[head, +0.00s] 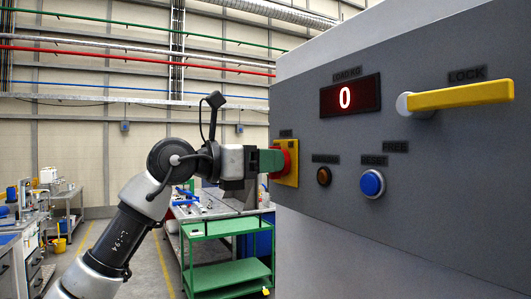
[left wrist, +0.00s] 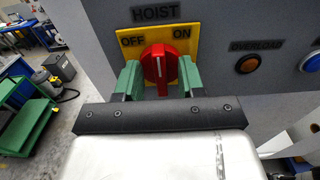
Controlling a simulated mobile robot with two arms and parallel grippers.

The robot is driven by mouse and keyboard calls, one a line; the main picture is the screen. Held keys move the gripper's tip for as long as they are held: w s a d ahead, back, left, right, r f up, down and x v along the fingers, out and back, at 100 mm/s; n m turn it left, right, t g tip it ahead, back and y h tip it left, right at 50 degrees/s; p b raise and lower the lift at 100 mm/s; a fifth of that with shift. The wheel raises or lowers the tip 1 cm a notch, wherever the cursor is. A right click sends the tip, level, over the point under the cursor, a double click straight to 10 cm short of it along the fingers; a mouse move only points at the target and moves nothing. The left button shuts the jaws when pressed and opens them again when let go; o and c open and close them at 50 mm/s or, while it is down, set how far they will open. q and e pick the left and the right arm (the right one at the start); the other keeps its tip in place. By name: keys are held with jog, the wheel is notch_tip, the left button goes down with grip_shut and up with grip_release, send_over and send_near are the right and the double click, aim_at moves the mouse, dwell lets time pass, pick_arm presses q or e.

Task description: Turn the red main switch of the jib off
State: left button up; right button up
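The red main switch (left wrist: 158,66) sits on a yellow plate (left wrist: 211,44) marked OFF at left and ON at right, under the word HOIST. Its white mark stands nearly upright, between the two words. In the head view the switch (head: 293,151) is partly hidden by my left gripper (head: 271,161). The green fingers of my left gripper (left wrist: 159,78) stand on either side of the red knob, spread apart. Whether they touch its sides I cannot tell for sure. My right gripper is not in view.
The grey panel also carries an orange lamp (head: 324,176), a blue button (head: 372,183), a red load display (head: 350,96) reading 0 and a yellow lock lever (head: 460,95). A green cart (head: 228,228) stands behind, left of the panel. Benches line the far left.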

pick_arm(q)
jog(key=shift+c, duration=0.5)
grip_shut()
jog(key=shift+f+n, duration=0.1)
jog(key=shift+n, duration=0.3)
jog(key=shift+w+a+f+n+b, duration=0.15)
jog(key=shift+n+b, duration=1.95)
jog(key=shift+n, duration=2.15)
jog(key=shift+w+f+n+b, duration=0.1)
jog(key=shift+n+b, duration=2)
jog(key=shift+n, duration=2.15)
jog(key=shift+r, duration=0.1)
